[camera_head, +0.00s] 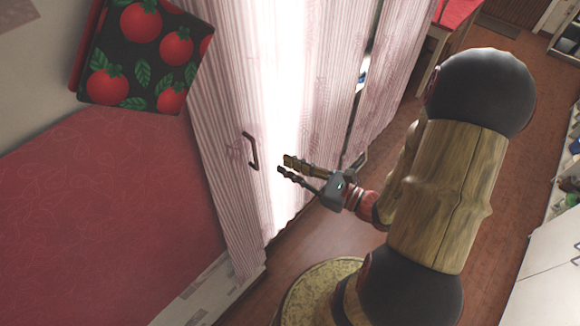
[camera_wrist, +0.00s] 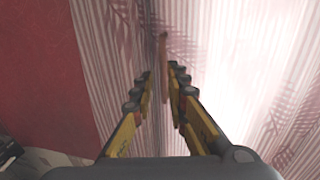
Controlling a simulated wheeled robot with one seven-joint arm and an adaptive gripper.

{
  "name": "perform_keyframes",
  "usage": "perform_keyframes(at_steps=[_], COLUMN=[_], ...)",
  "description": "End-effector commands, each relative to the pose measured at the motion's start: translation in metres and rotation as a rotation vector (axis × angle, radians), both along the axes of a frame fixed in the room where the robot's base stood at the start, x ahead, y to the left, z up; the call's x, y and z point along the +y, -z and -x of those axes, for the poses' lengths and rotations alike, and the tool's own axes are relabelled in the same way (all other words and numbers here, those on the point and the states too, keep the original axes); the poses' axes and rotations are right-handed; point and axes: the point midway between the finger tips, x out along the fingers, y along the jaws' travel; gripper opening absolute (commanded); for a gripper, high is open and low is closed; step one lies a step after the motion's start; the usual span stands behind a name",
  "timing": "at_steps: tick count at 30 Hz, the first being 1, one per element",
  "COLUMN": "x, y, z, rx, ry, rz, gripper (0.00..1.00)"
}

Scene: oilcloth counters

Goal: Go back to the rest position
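My gripper (camera_head: 281,165) is in front of a pair of tall striped cabinet doors, its two fingers apart with nothing between them in the head view. A dark door handle (camera_head: 251,151) lies just left of the fingertips, with a visible gap. In the wrist view the open fingertips (camera_wrist: 162,70) point at the striped door surface. The brownish handle (camera_wrist: 163,48) shows in line with the gap between them.
A red counter (camera_head: 110,220) fills the left side. A second handle (camera_head: 357,162) is close behind my gripper. Brown floor (camera_head: 490,190) is open at right, with white cabinets (camera_head: 550,265) at the edge.

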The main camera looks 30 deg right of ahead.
Motion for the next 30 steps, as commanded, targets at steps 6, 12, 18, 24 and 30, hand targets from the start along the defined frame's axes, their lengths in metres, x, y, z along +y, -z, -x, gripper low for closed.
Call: perform_keyframes(at_steps=[6, 12, 18, 24, 30], x=[0.000, 0.000, 0.033, 0.071, 0.055], y=[0.000, 0.001, 0.030, 0.055, 0.079], z=[0.000, 0.000, 0.026, 0.091, 0.147], rx=[0.000, 0.002, 0.088, 0.126, 0.069], ry=[0.000, 0.001, -0.156, -0.559, -1.011], rz=[0.000, 0.004, 0.080, 0.403, 0.925], gripper=[0.15, 0.15, 0.15, 0.15, 0.15])
